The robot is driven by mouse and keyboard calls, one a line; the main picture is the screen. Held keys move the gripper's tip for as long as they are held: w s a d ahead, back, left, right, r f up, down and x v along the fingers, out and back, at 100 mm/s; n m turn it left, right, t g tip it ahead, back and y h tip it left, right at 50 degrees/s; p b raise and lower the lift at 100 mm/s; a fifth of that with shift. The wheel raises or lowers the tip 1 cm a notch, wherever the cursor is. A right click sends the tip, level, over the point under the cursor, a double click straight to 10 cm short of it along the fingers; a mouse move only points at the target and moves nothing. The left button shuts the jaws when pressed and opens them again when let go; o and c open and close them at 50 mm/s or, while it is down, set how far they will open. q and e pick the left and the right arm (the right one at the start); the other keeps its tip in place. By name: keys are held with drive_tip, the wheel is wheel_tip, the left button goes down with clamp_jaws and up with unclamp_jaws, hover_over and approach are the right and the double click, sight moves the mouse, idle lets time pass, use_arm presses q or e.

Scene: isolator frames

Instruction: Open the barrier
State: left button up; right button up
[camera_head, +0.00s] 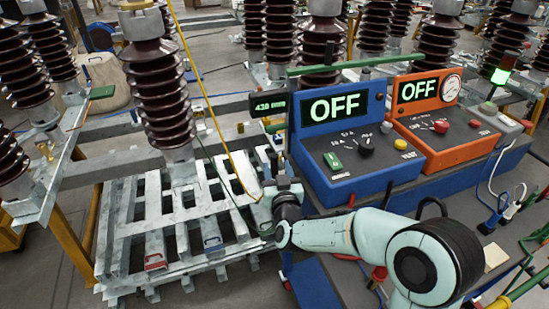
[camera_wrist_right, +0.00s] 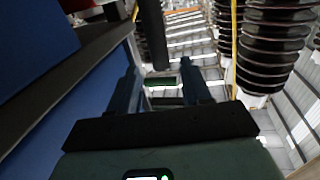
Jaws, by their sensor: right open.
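No part is plainly marked as the barrier. A long green bar (camera_head: 345,65) runs above the blue and orange control boxes, and I cannot tell if it is the barrier. My right gripper (camera_head: 276,163) is left of the blue box, above the grey table edge, pointing away from me. In the right wrist view, its two dark fingers (camera_wrist_right: 160,84) stand apart with nothing visibly held. A small green piece (camera_wrist_right: 161,81) shows beyond the gap between them; its distance is unclear. My left gripper is out of view.
The blue control box (camera_head: 340,150) and orange control box (camera_head: 435,120) both read OFF. A yellow cable (camera_head: 205,90) hangs left of my gripper. Brown ribbed insulators (camera_head: 160,95) stand on metal frames. Grey slatted metalwork (camera_head: 180,225) lies at left.

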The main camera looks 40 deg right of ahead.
sight(275, 161)
drive_tip(key=x, duration=0.5)
clamp_jaws()
